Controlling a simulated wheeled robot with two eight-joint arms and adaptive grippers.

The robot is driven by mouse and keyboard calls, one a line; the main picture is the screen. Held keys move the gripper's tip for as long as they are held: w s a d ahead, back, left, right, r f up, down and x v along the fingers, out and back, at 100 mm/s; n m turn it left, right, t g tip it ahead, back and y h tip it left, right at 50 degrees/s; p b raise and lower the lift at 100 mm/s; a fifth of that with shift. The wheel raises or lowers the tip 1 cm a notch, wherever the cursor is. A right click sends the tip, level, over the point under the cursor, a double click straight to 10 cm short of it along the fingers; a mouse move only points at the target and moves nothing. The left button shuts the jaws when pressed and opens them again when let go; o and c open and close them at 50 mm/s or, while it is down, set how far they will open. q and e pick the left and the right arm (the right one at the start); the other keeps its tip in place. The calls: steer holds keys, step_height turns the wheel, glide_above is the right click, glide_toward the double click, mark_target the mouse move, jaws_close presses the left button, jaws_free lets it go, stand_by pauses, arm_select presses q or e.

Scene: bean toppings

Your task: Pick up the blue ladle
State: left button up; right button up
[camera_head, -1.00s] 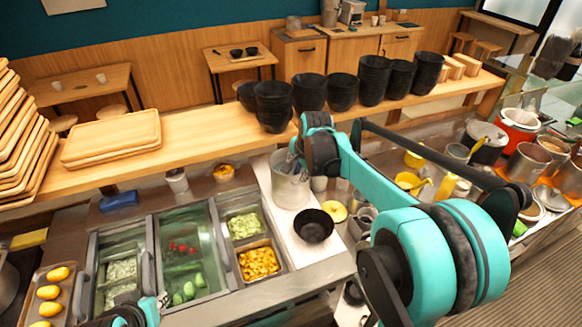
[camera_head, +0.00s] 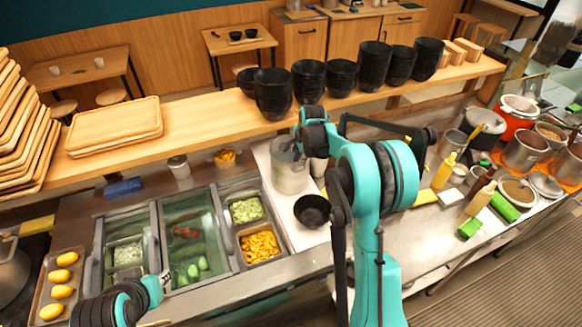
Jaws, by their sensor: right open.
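I cannot clearly make out a blue ladle. A tall metal pot (camera_head: 289,178) stands on the white counter section behind a small black bowl (camera_head: 312,210). My right arm reaches in from the right, its forearm running left to the pot. My right gripper (camera_head: 292,147) is small and dark at the pot's mouth, open, with its fingers partly hidden by my wrist. Whether it touches anything inside the pot cannot be told. Part of my left arm shows at the bottom left, over the front of the counter; its gripper is not visible.
A wooden shelf (camera_head: 200,124) with stacked black bowls (camera_head: 273,94) and trays runs behind the pot. Food bins (camera_head: 188,235) lie left of it, with a small blue object (camera_head: 123,187) behind them. Pots and bottles crowd the right counter.

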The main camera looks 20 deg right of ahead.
jaws_close()
stand_by(0.3)
step_height(320, 180, up, 10)
stand_by(0.4)
